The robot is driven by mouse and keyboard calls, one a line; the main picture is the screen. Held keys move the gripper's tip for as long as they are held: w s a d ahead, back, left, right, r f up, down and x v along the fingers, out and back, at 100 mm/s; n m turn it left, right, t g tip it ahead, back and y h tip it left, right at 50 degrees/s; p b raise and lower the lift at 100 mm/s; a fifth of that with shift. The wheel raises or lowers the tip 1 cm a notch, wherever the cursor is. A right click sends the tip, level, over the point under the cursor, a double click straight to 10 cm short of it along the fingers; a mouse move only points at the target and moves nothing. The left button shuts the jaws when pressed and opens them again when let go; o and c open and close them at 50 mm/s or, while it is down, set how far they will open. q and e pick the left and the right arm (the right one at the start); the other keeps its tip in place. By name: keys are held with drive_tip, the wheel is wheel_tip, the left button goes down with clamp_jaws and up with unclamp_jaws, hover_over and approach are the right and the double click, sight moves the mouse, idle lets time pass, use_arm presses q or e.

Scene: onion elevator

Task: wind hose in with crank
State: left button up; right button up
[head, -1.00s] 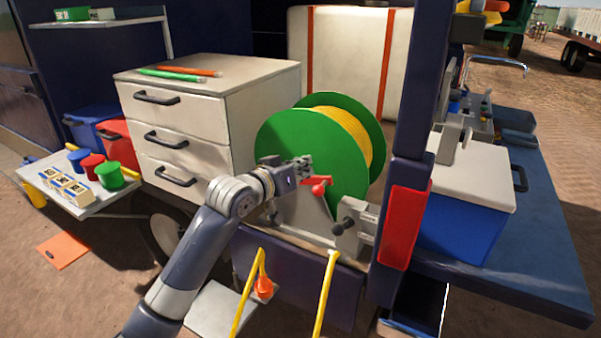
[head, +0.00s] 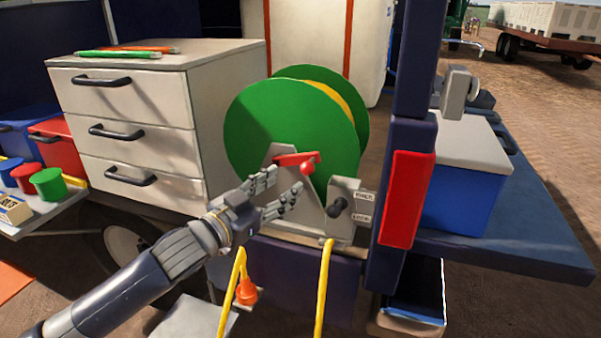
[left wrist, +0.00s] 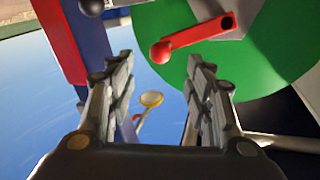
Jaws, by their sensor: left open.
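The hose reel (head: 262,125) has green discs with yellow hose (head: 335,95) wound between them, on a grey stand. Its red crank (head: 300,160) is on the front of the reel hub, with a knob at its right end. The crank also shows in the left wrist view (left wrist: 195,38), ahead of and above the fingers. My left gripper (head: 287,188) is open and empty, just below and left of the crank, apart from it. Yellow hose (head: 322,285) hangs over the front edge, and an orange nozzle (head: 246,292) hangs at its left. My right gripper is not in view.
A grey lever box with a black knob (head: 338,207) and small labels stands right of the crank. A white drawer cabinet (head: 130,110) stands at left. A dark post with a red panel (head: 408,200) and a blue cooler (head: 465,195) are at right.

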sight(303, 172)
use_arm(q)
drive_tip(key=x, duration=0.2)
drive_tip(key=p+x, duration=0.1)
drive_tip(key=x, duration=0.1)
drive_tip(key=shift+w+d+r, duration=0.2)
drive_tip(key=shift+w+d, duration=0.05)
drive_tip(key=shift+d, duration=0.05)
drive_tip(key=x, duration=0.4)
drive_tip(key=shift+w+f+p, duration=0.1)
drive_tip(key=shift+f+p, duration=0.05)
drive_tip(key=shift+p, duration=0.2)
drive_tip(key=shift+w+d, duration=0.2)
drive_tip(key=shift+w, duration=0.15)
drive_tip(key=shift+c, duration=0.9)
clamp_jaws()
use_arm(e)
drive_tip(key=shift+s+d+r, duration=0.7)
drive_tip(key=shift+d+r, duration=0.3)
